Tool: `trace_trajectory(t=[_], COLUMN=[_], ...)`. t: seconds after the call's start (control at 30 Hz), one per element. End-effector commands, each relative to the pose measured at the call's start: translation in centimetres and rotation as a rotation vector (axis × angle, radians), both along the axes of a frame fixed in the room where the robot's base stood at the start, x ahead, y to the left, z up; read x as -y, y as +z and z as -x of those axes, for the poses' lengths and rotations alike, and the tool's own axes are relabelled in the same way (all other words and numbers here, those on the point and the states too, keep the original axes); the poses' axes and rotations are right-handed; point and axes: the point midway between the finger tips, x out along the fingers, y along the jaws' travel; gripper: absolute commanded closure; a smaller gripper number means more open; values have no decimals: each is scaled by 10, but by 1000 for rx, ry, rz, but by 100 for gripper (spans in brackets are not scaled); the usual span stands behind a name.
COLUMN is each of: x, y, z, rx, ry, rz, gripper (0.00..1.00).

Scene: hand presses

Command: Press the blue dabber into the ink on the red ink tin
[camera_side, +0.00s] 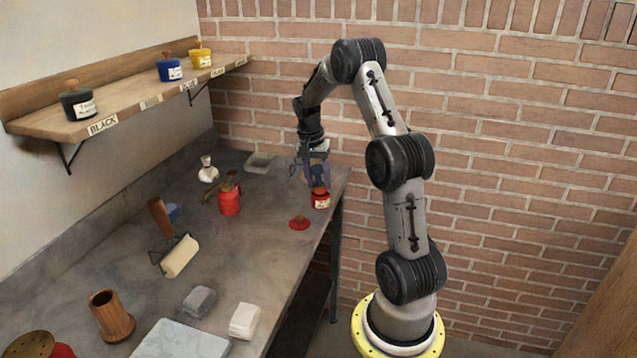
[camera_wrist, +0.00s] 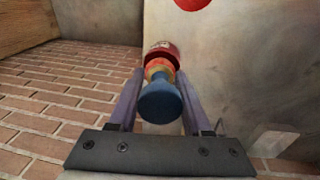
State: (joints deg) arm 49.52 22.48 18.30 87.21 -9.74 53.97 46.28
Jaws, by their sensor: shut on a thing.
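My gripper (camera_side: 314,168) points down near the far right end of the grey bench and is shut on the blue dabber (camera_side: 318,177). In the wrist view the blue dabber (camera_wrist: 160,102) shows as a round blue knob between the two fingers of my gripper (camera_wrist: 158,88). The red ink tin (camera_side: 321,199) stands directly under the dabber near the bench's right edge. It also shows in the wrist view (camera_wrist: 162,51), beyond the dabber. The dabber's lower end overlaps the tin's top in both views; I cannot tell whether it touches the ink.
A red lid (camera_side: 299,223) lies on the bench (camera_side: 255,270) in front of the tin. A red can (camera_side: 229,201), a roller (camera_side: 180,256) and a glass bottle (camera_side: 208,170) are to the left. A shallow clear dish (camera_side: 260,163) sits behind. A shelf (camera_side: 130,103) holds several tins.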

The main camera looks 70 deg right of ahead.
Motion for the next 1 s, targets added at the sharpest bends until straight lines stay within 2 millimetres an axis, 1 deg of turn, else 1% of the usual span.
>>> trace_trajectory(t=[0.03, 0.7, 0.83, 1.0], x=[1, 1, 0, 0], y=[5, 54, 61, 63], z=[-1, 0, 0, 0], rx=[2, 2, 3, 2], ry=[0, 0, 1, 0], rz=[3, 3, 3, 2], gripper=[100, 100, 100, 100])
